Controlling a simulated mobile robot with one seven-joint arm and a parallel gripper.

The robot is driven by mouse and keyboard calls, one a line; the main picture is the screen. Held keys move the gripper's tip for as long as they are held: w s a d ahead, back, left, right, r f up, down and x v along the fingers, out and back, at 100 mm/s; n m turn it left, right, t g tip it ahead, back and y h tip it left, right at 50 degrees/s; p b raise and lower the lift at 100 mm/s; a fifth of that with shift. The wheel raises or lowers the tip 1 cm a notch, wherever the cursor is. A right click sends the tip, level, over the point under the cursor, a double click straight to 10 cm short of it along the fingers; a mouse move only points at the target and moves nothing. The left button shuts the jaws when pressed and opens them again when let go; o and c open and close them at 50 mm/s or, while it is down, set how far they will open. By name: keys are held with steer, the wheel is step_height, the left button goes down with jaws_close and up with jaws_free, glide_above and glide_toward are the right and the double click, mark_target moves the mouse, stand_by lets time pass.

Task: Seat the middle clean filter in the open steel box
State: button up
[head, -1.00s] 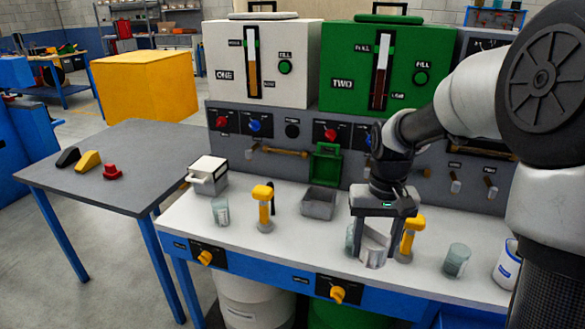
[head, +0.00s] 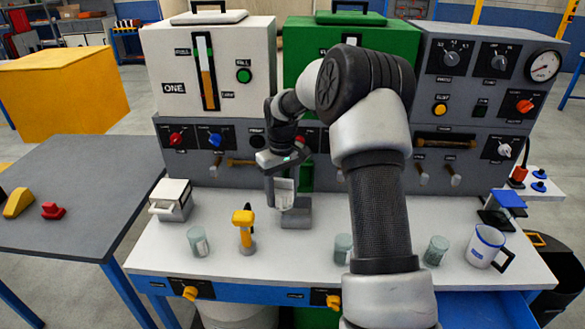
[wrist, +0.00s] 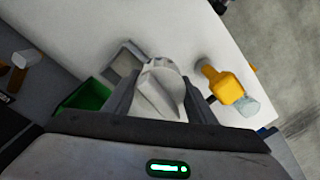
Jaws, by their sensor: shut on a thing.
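My gripper (head: 279,184) is shut on a white, pleated filter (head: 284,193), which also shows between the fingers in the wrist view (wrist: 160,90). It holds the filter over the counter, close to the open grey steel box (head: 297,220). In the head view the filter overlaps the box's back left part; I cannot tell whether they touch. In the wrist view the box (wrist: 122,60) lies beyond the filter, which hides part of it. The box's inside is mostly hidden.
Greenish clear cups (head: 199,242) (head: 343,249) (head: 436,250) stand along the white counter. A yellow-handled tool (head: 243,228) stands upright left of the box. A white box with a handle (head: 171,200) is further left. A mug (head: 484,247) is at right. The grey panel rises behind.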

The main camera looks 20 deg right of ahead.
steer(key=w+d+f+n+p, duration=0.1)
steer(key=w+d+f+p, duration=0.25)
steer(key=w+d, duration=0.2)
steer(key=shift+s+d+f+b, duration=0.2)
steer(key=shift+f+b, duration=0.9)
steer(key=shift+f, duration=0.95)
steer(key=shift+s+d+f+b, duration=0.15)
steer(key=shift+f+b, duration=0.9)
steer(key=shift+f, duration=0.95)
